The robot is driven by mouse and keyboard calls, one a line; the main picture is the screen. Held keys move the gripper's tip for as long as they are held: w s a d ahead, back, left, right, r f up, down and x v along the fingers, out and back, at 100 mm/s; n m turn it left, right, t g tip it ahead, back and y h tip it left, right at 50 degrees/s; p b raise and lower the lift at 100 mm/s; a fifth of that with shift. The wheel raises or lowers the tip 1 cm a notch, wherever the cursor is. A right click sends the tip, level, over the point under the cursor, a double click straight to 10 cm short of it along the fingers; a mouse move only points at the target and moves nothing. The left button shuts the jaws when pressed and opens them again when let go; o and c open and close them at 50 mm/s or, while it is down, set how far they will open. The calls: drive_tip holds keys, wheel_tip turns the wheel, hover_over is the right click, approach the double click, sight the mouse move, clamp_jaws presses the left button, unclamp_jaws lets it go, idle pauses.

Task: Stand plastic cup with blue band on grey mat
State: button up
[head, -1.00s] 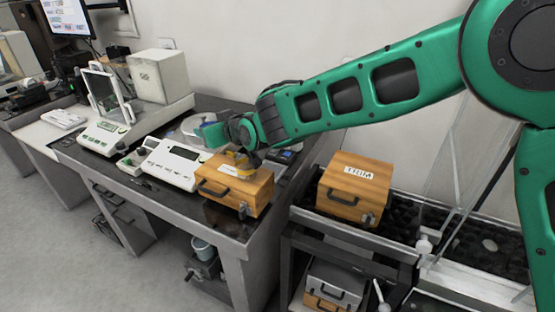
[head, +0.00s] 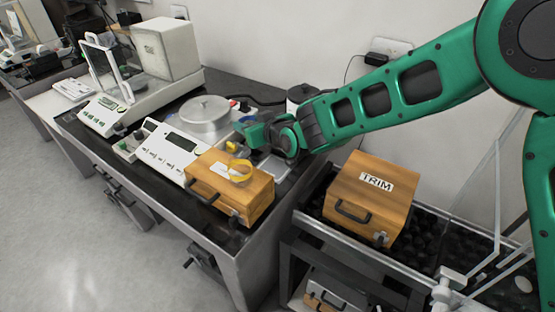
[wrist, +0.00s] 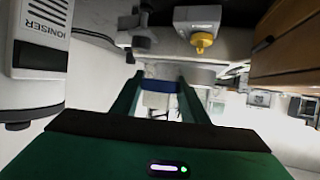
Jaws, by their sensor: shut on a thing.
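My gripper (head: 250,134) is above the dark weighing table, behind the wooden box. In the wrist view its two green fingers (wrist: 160,88) are shut on a plastic cup, whose blue band (wrist: 162,86) shows between the fingertips. The clear part of the cup (wrist: 160,101) is hard to make out against the background. In the head view the cup is too small and too covered by the gripper to make out.
A box marked TRIM (head: 370,195) sits on the right. An ioniser (wrist: 38,45) shows in the wrist view.

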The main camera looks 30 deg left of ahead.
hover_over(275, 167)
wheel_tip(275, 167, down, 5)
drive_tip(key=shift+s+f, duration=0.1)
drive_tip(key=shift+f, duration=2)
drive_tip(key=o, duration=0.7)
drive_tip(key=shift+o, duration=0.2)
drive_tip(key=v, duration=1.2)
drive_tip(key=shift+r, duration=0.1)
